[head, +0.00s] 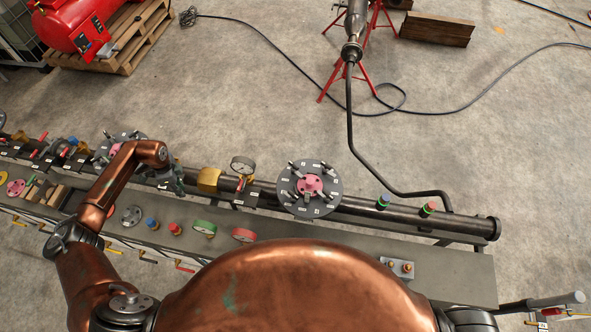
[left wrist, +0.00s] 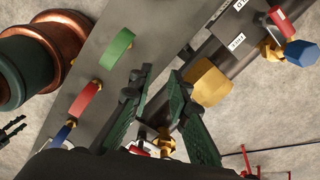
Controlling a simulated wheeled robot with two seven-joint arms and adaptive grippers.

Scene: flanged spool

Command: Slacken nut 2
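A round dark flange (head: 309,188) with a pink centre, several bolts and small white labels stands on the pipe in the head view. The label numbers are too small to read, so I cannot tell which nut is nut 2. A similar flange (head: 118,147) at the left is partly hidden by my left arm. My left gripper (head: 176,184) is over the pipe, between the two flanges and left of a yellow hexagonal fitting. In the left wrist view its two green fingers (left wrist: 162,118) are apart, with a brass fitting (left wrist: 165,141) visible beyond the gap. My right gripper is not in view.
The yellow fitting (head: 208,179) and a gauge (head: 243,166) are on the pipe between gripper and right-hand flange. Green and red round parts (head: 205,228) (head: 243,235) sit along the bench (head: 330,234).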

